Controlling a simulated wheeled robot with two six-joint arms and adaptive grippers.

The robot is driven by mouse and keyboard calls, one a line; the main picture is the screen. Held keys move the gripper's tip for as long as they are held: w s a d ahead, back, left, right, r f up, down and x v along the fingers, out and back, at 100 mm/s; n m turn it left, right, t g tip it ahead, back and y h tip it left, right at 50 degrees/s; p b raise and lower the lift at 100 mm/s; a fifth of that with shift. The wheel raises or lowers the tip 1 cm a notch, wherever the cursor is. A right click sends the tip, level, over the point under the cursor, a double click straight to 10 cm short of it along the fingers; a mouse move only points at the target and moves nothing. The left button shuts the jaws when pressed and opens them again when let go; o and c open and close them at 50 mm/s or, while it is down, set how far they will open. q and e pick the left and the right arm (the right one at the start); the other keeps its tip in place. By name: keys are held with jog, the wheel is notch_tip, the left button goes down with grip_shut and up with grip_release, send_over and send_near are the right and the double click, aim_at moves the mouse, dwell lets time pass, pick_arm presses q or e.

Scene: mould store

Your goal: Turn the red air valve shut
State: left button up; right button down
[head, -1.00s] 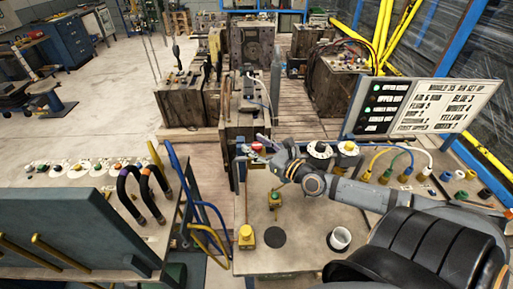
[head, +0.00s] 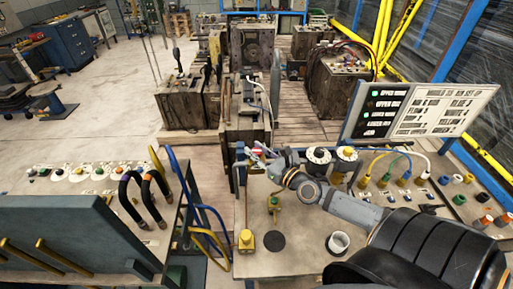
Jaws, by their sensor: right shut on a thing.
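The red air valve (head: 256,154) is at the far left part of the bench top (head: 305,225). Only a small red part of it shows between the fingers of my right gripper (head: 257,157). The right gripper is shut on the valve, with its arm reaching in from the lower right. The fingers hide most of the valve, so its exact handle angle cannot be told. My left gripper is not in view.
A lit board (head: 420,108) stands behind coloured hoses (head: 402,160).

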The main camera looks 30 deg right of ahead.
jog(key=m+h+p, duration=0.1)
jog(key=h+p, duration=0.1)
jog(key=m+h+p, duration=0.2)
jog(key=h+p, duration=0.1)
jog(key=shift+r+m+h+p, duration=0.3)
jog(key=shift+r+m, duration=0.05)
jog(key=shift+m, duration=0.05)
jog(key=shift+f+m+h, duration=0.15)
jog(key=shift+m+h, duration=0.25)
jog(key=shift+h, duration=0.4)
jog(key=shift+f+m+g+h+p, duration=0.1)
jog(key=shift+m+g+h+p, duration=0.25)
jog(key=shift+h, duration=0.25)
jog(key=shift+f+m+g+h, duration=0.15)
jog(key=shift+m+g+h, duration=0.3)
jog(key=shift+m+h, duration=0.55)
jog(key=shift+m+g+h+b, duration=0.9)
jog(key=shift+m+h+b, duration=0.05)
jog(key=shift+h, duration=0.65)
jog(key=shift+g+h, duration=0.3)
jog(key=shift+h, duration=0.1)
jog(key=c, duration=1)
grip_release()
jog(key=shift+m, duration=0.3)
